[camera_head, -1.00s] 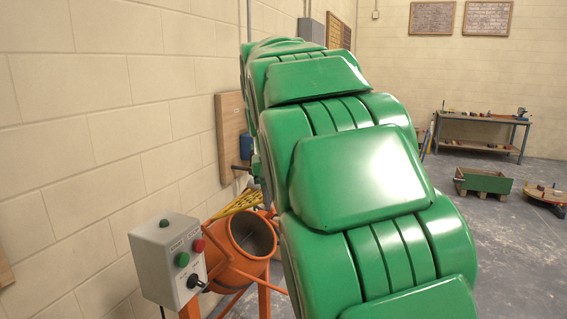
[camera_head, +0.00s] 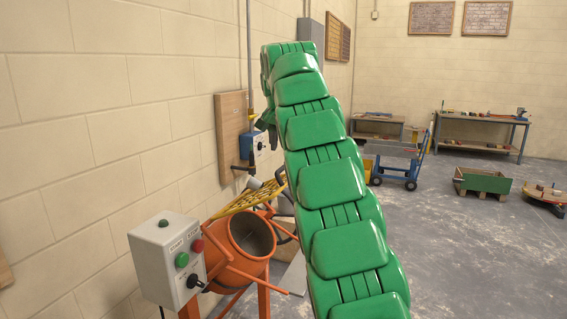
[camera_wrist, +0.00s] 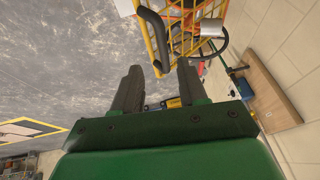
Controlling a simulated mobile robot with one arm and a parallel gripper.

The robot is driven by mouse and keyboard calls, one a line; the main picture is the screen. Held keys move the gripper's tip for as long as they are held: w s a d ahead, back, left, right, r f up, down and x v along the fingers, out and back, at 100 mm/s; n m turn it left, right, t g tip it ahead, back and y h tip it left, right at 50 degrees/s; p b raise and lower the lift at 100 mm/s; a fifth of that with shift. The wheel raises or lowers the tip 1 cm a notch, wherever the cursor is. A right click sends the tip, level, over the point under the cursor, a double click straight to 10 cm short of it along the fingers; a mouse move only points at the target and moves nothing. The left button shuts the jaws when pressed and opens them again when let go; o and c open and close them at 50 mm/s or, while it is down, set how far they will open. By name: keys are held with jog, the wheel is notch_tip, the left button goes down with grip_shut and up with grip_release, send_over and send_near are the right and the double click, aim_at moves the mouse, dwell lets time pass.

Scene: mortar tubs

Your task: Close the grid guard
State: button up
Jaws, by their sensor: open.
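The yellow grid guard (camera_head: 238,200) shows tilted behind the orange mixer (camera_head: 250,240) in the head view, partly hidden by my arm. In the wrist view the guard (camera_wrist: 186,22) is at the top, with a dark bent handle (camera_wrist: 152,40) beside its bars. My gripper (camera_wrist: 159,69) is open and empty. In the picture, its fingertips lie just below the handle's lower end; I cannot tell whether they touch. In the head view the gripper is near the top of my arm, largely hidden.
A grey control box (camera_head: 166,262) with buttons stands at the left. A wooden board (camera_head: 232,134) and a blue box (camera_head: 260,142) are on the wall near my gripper.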

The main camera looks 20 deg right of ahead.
aim_at(284, 166)
jog(key=shift+w+d, duration=0.4)
jog(key=shift+w, duration=0.1)
jog(key=shift+x, duration=3.8)
jog(key=shift+c, duration=0.2)
grip_shut()
